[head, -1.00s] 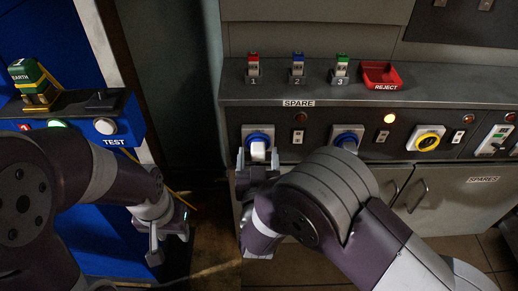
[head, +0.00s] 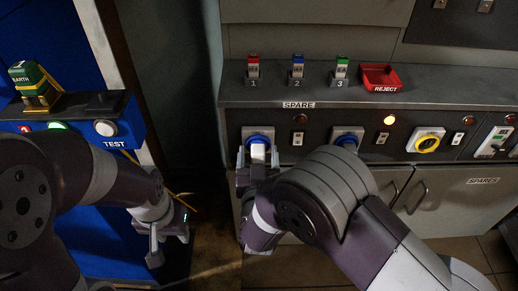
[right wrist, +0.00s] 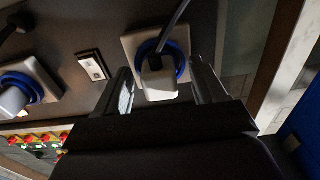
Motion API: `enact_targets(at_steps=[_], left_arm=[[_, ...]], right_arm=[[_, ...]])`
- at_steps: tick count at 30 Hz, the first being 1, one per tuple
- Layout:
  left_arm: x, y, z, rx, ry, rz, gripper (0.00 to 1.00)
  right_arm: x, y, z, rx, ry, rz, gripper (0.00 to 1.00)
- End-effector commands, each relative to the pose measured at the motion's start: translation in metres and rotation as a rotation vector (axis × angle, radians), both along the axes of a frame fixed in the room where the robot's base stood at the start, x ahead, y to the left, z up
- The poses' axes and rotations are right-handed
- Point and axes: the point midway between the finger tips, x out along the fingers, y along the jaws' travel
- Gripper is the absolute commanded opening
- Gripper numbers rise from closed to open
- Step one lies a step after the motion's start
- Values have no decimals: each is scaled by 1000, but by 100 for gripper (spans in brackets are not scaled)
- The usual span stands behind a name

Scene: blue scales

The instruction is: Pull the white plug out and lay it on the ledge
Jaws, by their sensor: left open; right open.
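A white plug (head: 258,151) sits in the left blue-ringed socket (head: 258,137) on the grey panel. It also shows in the right wrist view (right wrist: 159,84), with a dark cable running up from it. My right gripper (head: 258,157) is open, with one finger on each side of the plug; in the right wrist view (right wrist: 166,92) gaps show between fingers and plug. My left gripper (head: 164,244) is open and empty, low at the left by the blue cabinet. The ledge (head: 440,92) runs above the sockets, with a bare stretch at its right.
On the ledge stand a red (head: 253,67), a blue (head: 298,67) and a green-topped (head: 342,67) numbered piece, with a red reject tray (head: 381,76). A second blue-ringed socket (head: 347,136) is partly behind my right arm. A blue test cabinet (head: 90,177) stands left.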

Motion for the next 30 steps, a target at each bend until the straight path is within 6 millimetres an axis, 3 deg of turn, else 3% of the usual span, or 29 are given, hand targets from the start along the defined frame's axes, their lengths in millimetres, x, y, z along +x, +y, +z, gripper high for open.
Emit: enact_targets(at_steps=[18,20,25,30], left_arm=[[0,0,2,0,0,0,43],[0,0,2,0,0,0,43],[0,0,2,0,0,0,43],[0,0,2,0,0,0,43]], right_arm=[[0,0,0,0,0,0,70],[0,0,0,0,0,0,54],[0,0,0,0,0,0,0],[-2,0,1,1,-1,0,0]])
